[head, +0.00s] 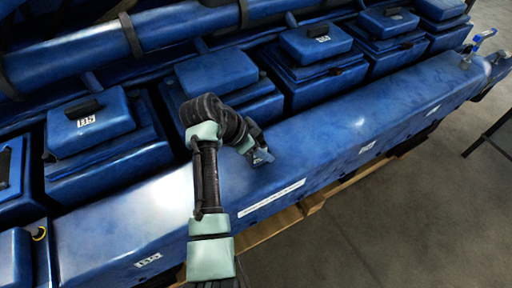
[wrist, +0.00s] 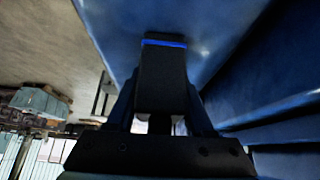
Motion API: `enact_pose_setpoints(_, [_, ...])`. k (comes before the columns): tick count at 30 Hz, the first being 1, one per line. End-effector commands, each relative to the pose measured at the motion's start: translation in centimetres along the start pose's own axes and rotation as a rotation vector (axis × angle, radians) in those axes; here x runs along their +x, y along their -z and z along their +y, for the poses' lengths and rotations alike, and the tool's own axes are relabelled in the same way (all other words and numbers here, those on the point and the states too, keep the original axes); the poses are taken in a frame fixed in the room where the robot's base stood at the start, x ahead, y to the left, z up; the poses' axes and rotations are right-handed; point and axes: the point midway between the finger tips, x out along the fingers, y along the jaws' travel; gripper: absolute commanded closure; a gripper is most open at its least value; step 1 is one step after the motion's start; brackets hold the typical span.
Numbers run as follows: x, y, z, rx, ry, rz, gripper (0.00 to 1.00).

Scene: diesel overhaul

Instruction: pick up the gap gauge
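I cannot make out a gap gauge for certain in either view. My gripper (head: 262,157) is low over the long blue ledge, left of its middle, and looks close to its top; whether it touches is unclear. In the wrist view my gripper (wrist: 164,45) points along the blue metal, and a broad dark block with a bright blue stripe fills its middle. The space between the fingertips is hidden, so I cannot tell whether they are apart or hold something.
The long blue ledge (head: 345,130) runs from lower left to upper right. Blue boxes with raised covers (head: 320,45) stand behind it. A small blue fitting (head: 478,42) is near its far right end. Wooden pallet boards (head: 275,228) lie below. Grey floor (head: 400,225) is open.

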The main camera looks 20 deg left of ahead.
Motion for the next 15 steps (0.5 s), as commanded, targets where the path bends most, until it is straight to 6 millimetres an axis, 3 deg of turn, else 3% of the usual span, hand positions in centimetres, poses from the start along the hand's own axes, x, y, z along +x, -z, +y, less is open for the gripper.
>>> enact_pose_setpoints(1, [-0.02, 0.01, 0.00, 0.000, 0.000, 0.000, 0.63])
enact_pose_setpoints(7, [-0.03, 0.02, 0.00, 0.000, 0.000, 0.000, 0.99])
enact_pose_setpoints(15, [-0.14, 0.12, -0.07, 0.001, 0.002, 0.002, 1.00])
